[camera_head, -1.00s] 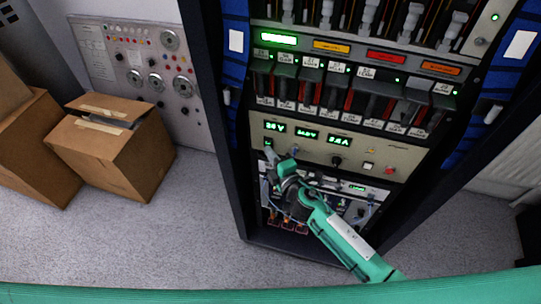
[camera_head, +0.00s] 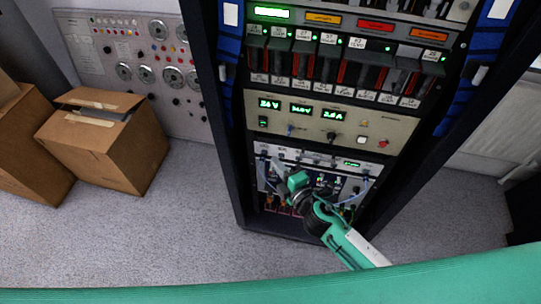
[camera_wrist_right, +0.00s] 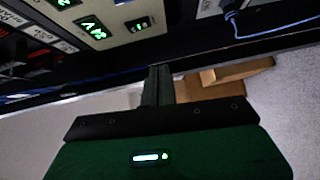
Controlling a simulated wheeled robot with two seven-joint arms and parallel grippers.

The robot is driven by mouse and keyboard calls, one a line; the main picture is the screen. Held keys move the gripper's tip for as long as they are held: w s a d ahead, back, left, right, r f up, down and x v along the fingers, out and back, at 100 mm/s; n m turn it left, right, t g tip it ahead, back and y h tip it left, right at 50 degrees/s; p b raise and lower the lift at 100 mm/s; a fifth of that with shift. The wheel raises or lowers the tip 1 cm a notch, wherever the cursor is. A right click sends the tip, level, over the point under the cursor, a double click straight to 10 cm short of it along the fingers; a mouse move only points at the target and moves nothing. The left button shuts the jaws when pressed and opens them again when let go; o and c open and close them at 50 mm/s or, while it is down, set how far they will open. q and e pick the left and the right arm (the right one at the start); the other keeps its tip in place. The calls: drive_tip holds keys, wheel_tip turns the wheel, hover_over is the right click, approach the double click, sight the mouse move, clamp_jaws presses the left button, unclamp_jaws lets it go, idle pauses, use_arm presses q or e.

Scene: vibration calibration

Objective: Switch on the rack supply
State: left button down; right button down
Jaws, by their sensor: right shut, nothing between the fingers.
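The rack supply is a beige panel (camera_head: 347,122) in the dark rack, with three lit green displays. A small switch (camera_head: 263,121) with a green glow sits at its left end below the first display. The glowing switch also shows in the right wrist view (camera_wrist_right: 138,24), near the lit display (camera_wrist_right: 92,27). My right gripper (camera_head: 278,166) is shut and empty, below the supply panel in front of the lower unit, apart from the switch. Its narrow shut fingers show in the right wrist view (camera_wrist_right: 158,75). My left gripper is not in view.
The lower unit (camera_head: 352,164) has blue cables (camera_head: 363,188) close to my right gripper. A red button (camera_head: 383,143) is at the supply's right. Cardboard boxes (camera_head: 110,150) stand on the floor at left, before a grey wall panel (camera_head: 140,50).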

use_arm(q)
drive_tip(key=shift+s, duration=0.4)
use_arm(e)
drive_tip(key=shift+v, duration=0.85)
drive_tip(key=shift+f, duration=0.15)
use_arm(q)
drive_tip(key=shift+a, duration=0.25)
